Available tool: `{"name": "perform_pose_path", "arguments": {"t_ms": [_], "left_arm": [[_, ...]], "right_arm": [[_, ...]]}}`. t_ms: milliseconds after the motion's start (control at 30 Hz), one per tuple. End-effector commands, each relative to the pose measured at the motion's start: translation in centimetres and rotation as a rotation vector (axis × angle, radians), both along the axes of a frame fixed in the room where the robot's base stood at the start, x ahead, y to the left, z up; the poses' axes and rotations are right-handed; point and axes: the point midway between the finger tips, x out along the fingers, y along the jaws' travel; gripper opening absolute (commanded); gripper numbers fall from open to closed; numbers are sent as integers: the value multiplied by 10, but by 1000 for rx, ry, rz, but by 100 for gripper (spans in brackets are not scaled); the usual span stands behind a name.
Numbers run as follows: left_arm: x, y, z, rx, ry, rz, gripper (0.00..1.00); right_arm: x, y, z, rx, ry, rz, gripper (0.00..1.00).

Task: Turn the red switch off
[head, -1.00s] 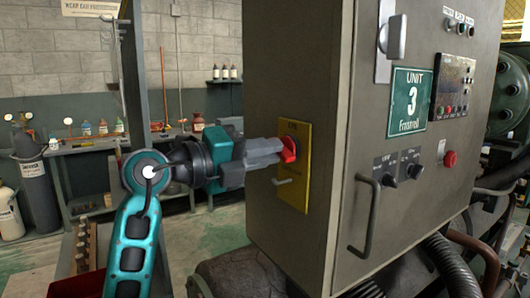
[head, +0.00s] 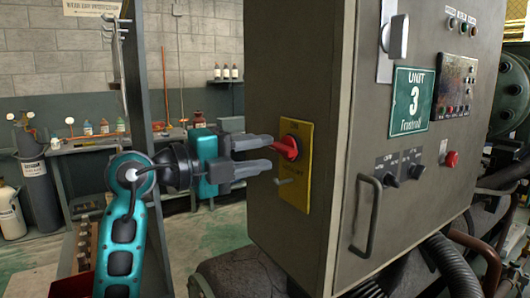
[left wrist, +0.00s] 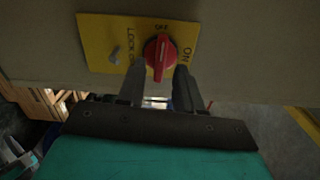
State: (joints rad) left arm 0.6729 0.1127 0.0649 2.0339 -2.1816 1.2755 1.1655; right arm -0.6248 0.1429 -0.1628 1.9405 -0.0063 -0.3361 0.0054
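The red switch (head: 287,148) is a rotary handle on a yellow plate (head: 293,187) on the side of the grey cabinet. In the left wrist view the red switch (left wrist: 159,55) has its handle pointing toward my gripper, and the plate (left wrist: 97,30) reads "ON" and "LOCK". My left gripper (head: 268,153) is open, with one finger above and one below the level of the red handle. Its fingertips (left wrist: 158,80) lie on either side of the handle in the left wrist view; contact is not clear. My right gripper is out of view.
A grey metal loop sticks out of the yellow plate below the switch. A workbench with bottles stands behind at left.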

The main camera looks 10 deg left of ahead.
Motion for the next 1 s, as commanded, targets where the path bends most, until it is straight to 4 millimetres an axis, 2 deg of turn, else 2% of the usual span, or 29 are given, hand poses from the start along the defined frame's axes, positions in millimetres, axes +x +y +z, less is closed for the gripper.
{"name": "perform_pose_path", "arguments": {"t_ms": [600,1000], "left_arm": [[-44,44,0,3,0,2,35],[-50,48,0,1,-1,-1,35]], "right_arm": [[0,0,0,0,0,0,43],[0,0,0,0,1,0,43]]}}
